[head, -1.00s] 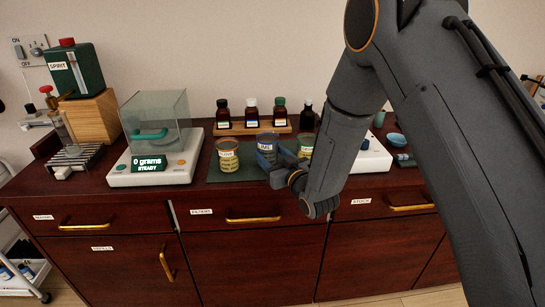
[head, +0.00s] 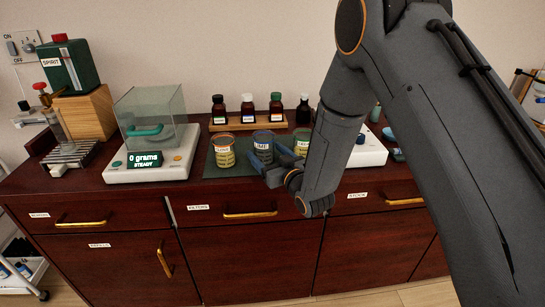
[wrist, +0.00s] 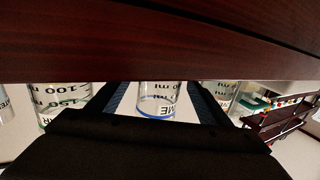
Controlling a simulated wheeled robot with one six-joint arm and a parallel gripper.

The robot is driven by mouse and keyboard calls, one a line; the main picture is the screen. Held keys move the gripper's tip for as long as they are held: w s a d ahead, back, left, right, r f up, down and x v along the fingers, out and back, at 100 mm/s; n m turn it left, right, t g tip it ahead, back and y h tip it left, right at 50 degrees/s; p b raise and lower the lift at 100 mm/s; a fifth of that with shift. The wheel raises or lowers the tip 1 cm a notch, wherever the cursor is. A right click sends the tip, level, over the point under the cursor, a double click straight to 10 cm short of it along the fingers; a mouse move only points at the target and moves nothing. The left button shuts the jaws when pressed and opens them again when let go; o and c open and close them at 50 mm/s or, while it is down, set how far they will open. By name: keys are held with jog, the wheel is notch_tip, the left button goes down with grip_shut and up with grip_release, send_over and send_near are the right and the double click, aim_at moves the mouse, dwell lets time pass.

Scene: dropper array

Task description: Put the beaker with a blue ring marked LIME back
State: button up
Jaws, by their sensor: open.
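The LIME beaker with a blue ring (head: 263,141) stands upright in the middle of three beakers on a dark green mat (head: 212,171). My gripper (head: 266,163) is low in front of it, open and empty. In the wrist view, which looks upside down, the blue-ringed beaker (wrist: 157,98) shows between the two spread fingers (wrist: 158,108). I cannot tell how far the fingers reach along its sides. The lower part of the beaker is partly hidden by my gripper in the head view.
An orange-ringed beaker (head: 224,152) stands close on the left and a green-ringed one (head: 302,142) close on the right. Behind is a wooden rack (head: 235,125) with bottles. A glass-covered balance (head: 150,165) is at left; a white device (head: 368,153) is at right, partly behind my arm.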

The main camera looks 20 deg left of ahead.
jog(key=b+v, duration=0.2)
jog(key=v, duration=1)
jog(key=shift+r+b, duration=0.15)
jog(key=shift+b, duration=0.15)
jog(key=d+f+m+g+h, duration=0.1)
jog(key=d+m+g+h, duration=0.3)
jog(key=d+h, duration=1.2)
jog(key=s+d+m+g+y, duration=0.3)
jog(key=s+d+m+g, duration=0.2)
jog(key=s+d, duration=1.2)
jog(key=shift+s+d+f+g+y, duration=0.35)
jog(key=shift+s+g, duration=0.7)
jog(key=shift+g, duration=0.35)
